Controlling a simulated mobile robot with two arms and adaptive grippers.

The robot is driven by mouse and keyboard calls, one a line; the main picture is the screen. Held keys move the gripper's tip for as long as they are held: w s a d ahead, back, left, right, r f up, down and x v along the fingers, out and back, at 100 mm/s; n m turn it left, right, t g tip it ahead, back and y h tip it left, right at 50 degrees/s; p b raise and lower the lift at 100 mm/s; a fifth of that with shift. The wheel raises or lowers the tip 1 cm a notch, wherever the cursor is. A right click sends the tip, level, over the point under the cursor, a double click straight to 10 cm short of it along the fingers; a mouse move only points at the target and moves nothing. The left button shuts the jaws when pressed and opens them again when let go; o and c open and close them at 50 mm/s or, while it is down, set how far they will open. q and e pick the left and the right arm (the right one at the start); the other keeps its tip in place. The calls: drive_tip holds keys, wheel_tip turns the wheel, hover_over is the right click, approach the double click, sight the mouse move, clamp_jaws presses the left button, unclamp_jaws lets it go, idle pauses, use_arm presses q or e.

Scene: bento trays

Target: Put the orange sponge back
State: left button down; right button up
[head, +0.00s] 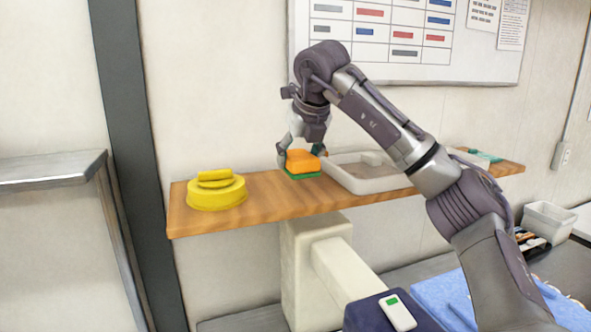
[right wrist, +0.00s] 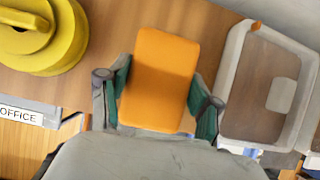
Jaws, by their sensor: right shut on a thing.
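The orange sponge (head: 301,160) has a green underside and is at the wooden shelf (head: 262,202), between a yellow round object and a pale tray. My right gripper (head: 302,152) reaches down from above and is shut on the sponge. In the right wrist view the orange sponge (right wrist: 160,80) lies between the two green-padded fingers of my right gripper (right wrist: 158,100). I cannot tell whether the sponge's underside touches the shelf. My left gripper is not in view.
A yellow round object (head: 217,193) with a raised top stands left of the sponge. A pale tray (head: 345,182) is close on the right. The wall and whiteboard (head: 470,68) are behind. Some bare shelf lies between the yellow object and the sponge.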

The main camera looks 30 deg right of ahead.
sight(296, 191)
drive_tip(key=shift+w+f, duration=0.25)
drive_tip(key=shift+w, duration=0.15)
drive_tip(key=shift+f, duration=0.25)
wheel_tip(296, 191, down, 3)
drive_tip(key=shift+s+a+f+p, duration=0.1)
drive_tip(key=shift+s+p, duration=0.05)
drive_tip(key=shift+p, duration=0.5)
drive_tip(key=shift+f, duration=0.15)
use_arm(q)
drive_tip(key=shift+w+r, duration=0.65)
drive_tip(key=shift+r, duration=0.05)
use_arm(e)
drive_tip(key=o, duration=1.1)
drive_tip(key=shift+f, duration=0.1)
